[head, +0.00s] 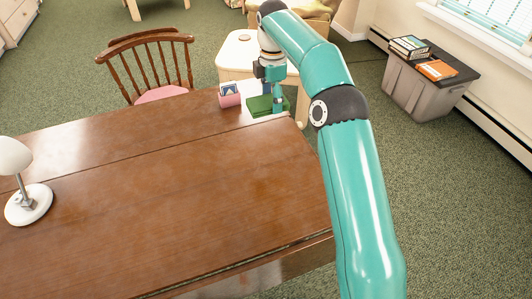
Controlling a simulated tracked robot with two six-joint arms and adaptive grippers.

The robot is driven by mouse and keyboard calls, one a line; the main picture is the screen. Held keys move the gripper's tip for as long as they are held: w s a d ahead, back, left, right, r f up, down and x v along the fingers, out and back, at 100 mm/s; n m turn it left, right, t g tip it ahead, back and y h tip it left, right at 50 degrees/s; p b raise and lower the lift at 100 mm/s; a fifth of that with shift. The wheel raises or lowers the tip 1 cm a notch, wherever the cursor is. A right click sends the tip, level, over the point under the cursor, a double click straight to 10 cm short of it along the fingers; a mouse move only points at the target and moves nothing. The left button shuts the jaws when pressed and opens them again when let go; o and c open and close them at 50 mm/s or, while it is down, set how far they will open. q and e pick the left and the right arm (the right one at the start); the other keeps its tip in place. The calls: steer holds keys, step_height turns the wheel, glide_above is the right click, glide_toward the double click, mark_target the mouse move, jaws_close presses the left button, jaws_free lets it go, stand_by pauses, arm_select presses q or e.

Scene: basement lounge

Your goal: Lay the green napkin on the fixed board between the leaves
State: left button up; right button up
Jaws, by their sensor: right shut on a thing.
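The green napkin (258,107) is a small folded stack at the far right corner of the wooden table (160,195), on the far strip beyond a long seam. My right gripper (277,106) points down at the napkin and is shut on it; the fingertips are small and partly hidden. Whether the napkin is lifted off the table I cannot tell. Another seam or edge runs along the table's near side. My left gripper is not in view.
A white lamp (28,204) stands at the table's left. A wooden chair (150,65) is behind the table, beside a pale side table (236,55). A grey bin (408,88) with books stands right.

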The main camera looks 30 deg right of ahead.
steer(key=b, duration=0.2)
glide_above(271, 152)
step_height(271, 152, down, 13)
steer(key=shift+r, duration=0.1)
steer(key=shift+f, duration=3.4)
steer(key=o, duration=1)
steer(key=shift+o, duration=0.2)
steer(key=shift+r, duration=0.1)
step_height(271, 152, up, 12)
